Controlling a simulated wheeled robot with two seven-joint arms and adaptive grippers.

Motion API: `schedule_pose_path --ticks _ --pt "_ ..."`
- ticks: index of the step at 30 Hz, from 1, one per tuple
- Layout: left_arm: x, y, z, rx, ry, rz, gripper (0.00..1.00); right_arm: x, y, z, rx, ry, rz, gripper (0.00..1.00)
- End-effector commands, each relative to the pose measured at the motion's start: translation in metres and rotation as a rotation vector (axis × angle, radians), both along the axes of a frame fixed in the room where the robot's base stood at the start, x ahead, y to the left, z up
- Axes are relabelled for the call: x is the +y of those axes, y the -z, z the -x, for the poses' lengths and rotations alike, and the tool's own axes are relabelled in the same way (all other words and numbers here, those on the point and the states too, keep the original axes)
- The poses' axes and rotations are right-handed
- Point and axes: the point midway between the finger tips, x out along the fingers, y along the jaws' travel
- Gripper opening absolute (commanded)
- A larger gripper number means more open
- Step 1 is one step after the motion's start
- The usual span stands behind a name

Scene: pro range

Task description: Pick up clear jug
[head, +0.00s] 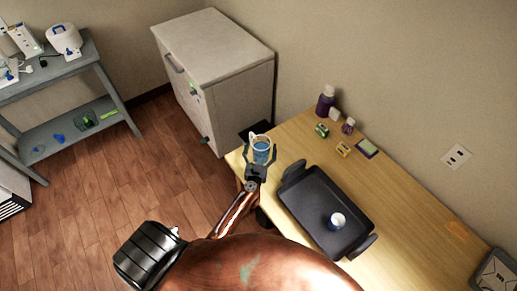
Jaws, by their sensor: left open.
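The clear jug (262,143) stands near the far left corner of the wooden table (420,222). It looks see-through with blue in it, a pale rim and a handle toward the upper left. My left gripper (260,157) is open at the near side of the jug, with one finger on either side of its lower part. I cannot tell whether the fingers touch it. The gripper hides part of the jug's base. My right gripper is not in view.
A purple bottle (325,101) and several small items stand along the wall. A pale cabinet (238,100) stands behind. A grey shelf (75,72) is at the left.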

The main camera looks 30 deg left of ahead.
Motion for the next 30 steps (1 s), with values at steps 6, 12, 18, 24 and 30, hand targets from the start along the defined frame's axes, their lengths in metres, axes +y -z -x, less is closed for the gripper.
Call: schedule_pose_path --ticks 6,12,18,24,30 --pt "-0.001 0.0 -0.001 0.0 0.002 0.001 0.8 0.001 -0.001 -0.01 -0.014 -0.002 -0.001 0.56" --pt "-0.002 0.0 -0.001 0.0 0.002 0.001 0.66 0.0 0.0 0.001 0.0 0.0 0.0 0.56" --pt "-0.002 0.0 -0.001 0.0 0.003 0.001 0.52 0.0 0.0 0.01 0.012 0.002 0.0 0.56" --pt "-0.002 0.0 -0.001 0.0 0.003 0.001 0.39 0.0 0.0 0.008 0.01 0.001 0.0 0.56" --pt "-0.002 0.0 -0.001 0.0 0.003 0.001 0.25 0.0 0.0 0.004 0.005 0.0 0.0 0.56"
